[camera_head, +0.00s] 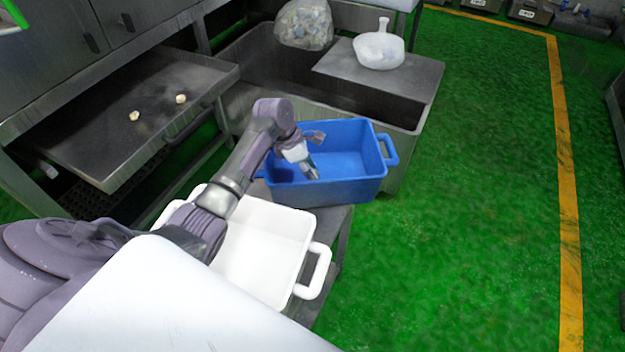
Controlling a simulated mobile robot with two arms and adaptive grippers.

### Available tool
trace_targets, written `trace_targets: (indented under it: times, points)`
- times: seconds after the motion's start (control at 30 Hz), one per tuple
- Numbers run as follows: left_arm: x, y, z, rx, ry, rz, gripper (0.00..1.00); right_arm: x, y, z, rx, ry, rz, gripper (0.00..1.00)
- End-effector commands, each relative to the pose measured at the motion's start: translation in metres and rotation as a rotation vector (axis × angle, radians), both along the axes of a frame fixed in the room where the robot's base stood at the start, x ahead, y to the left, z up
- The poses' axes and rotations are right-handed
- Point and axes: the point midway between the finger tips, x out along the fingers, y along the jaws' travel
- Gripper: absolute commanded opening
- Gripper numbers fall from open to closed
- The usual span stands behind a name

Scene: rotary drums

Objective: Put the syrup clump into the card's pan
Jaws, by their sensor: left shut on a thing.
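My left gripper (311,172) reaches over the blue pan (340,190), its fingers pointing down within the pan's outline. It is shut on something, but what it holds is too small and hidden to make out. The white pan (262,262) is nearer to me, partly covered by my arm, and its visible inside looks empty. Two small pale lumps, one nearer (134,116) and one farther (181,99), lie apart on the metal tray (100,150) at left. I cannot tell whether either is a syrup clump. No readable card shows. My right gripper is not in view.
A metal sink (421,95) stands behind the blue pan, with a clear bag (304,24) and a white scoop-like vessel (379,50) on it. A green-edged panel (10,16) is cut off at top left. Open green floor (470,200) lies to the right.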

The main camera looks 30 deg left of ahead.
Motion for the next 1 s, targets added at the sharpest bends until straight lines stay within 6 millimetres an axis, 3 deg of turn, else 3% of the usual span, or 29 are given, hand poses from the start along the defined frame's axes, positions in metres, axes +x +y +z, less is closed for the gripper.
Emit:
trace_targets:
  times: [0.4,0.77,0.8,0.93,1.0]
  points:
    - [0.0,0.0,-0.047,-0.002,0.003,0.0,0.14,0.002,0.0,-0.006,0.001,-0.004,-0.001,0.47]
    - [0.0,0.0,-0.051,-0.001,0.0,0.0,0.14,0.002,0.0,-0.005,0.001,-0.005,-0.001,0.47]
    - [0.0,0.0,-0.052,0.0,0.0,0.0,0.34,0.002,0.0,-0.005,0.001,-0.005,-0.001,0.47]
    - [0.0,0.0,-0.052,0.0,0.0,-0.001,0.55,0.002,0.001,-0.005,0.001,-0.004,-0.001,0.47]
    - [0.0,0.0,-0.052,0.0,0.0,-0.001,0.57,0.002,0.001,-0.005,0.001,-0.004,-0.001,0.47]
